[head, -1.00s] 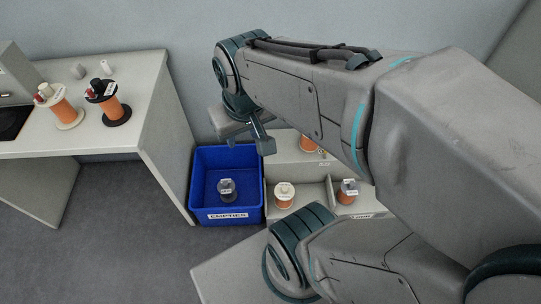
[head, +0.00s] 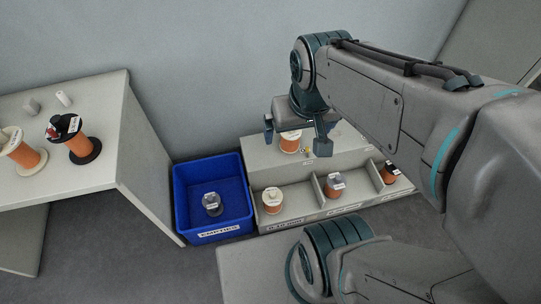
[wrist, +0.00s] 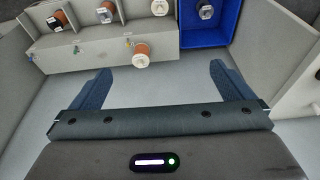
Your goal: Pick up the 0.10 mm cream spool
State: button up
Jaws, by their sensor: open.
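A cream-flanged spool with orange wire (head: 272,201) stands in the left compartment of the grey rack (head: 262,160). The label below it seems to start with 0.10 but is blurred. Another cream spool (head: 291,143) is on the rack's upper ledge, partly hidden by my gripper. In the wrist view, the ledge spool (wrist: 141,54) lies beyond the fingertips and the compartment spool (wrist: 159,7) is at the top edge. My gripper (head: 295,138) is open and empty above the rack; its spread fingers also show in the wrist view (wrist: 160,82).
Grey-topped (head: 334,186) and black-topped (head: 389,173) spools stand in other compartments. A blue EMPTIES bin (head: 181,205) holds a grey spool (head: 212,204). The left table (head: 97,95) bears a cream spool (head: 22,155) and a black spool (head: 79,143). Low dividers separate the compartments.

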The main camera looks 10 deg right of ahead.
aim_at(272, 197)
jog(key=u, duration=2.5)
jog(key=k, duration=0.95)
jog(key=z, duration=0.85)
jog(key=i, duration=0.5)
